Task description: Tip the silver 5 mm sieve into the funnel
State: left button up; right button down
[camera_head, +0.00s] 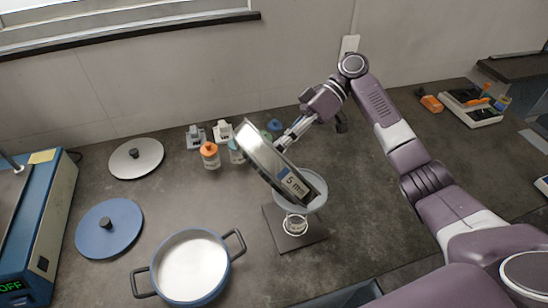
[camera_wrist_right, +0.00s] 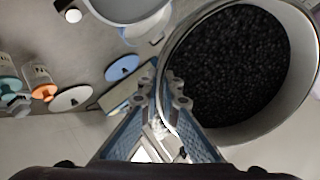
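The silver sieve (camera_head: 265,160), labelled 5 mm, is steeply tilted in the head view, its lower end at the funnel (camera_head: 318,190). I cannot tell whether they touch. My right gripper (camera_head: 289,137) is shut on the sieve's upper rim. In the right wrist view the gripper (camera_wrist_right: 160,110) pinches the wall of the sieve (camera_wrist_right: 300,62), and dark granules (camera_wrist_right: 230,65) lie inside it. The funnel stands above a small glass vessel (camera_head: 295,225) on a dark base plate (camera_head: 315,238), partly hidden by the sieve. My left gripper is not in view.
A blue two-handled pan (camera_head: 230,258) stands at the front. A grey lid (camera_head: 150,157) and a blue lid (camera_head: 122,230) lie left. Small bottles (camera_head: 210,155) stand behind the sieve. A blue machine (camera_head: 48,215) reading OFF is far left. The counter right of the funnel is clear.

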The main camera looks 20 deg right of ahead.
jog(key=shift+w+d+f+g+y+b, duration=0.1)
jog(key=shift+d+f+g+y+b, duration=0.25)
jog(key=shift+y+b, duration=1.5)
jog(key=shift+w+d+f+g+y+b, duration=0.1)
jog(key=shift+d+g+y+b, duration=0.3)
jog(key=shift+y+b, duration=1.5)
jog(key=shift+w+d+f+g+y+b, duration=0.15)
jog(key=shift+g+y+b, duration=0.6)
jog(key=shift+b, duration=2)
jog(key=shift+s+r, duration=0.1)
jog(key=h, duration=0.1)
jog(key=t+h, duration=0.1)
jog(key=a+h, duration=0.1)
jog(key=shift+s+r, duration=0.15)
jog(key=shift+r, duration=0.15)
jog(key=shift+h, duration=0.3)
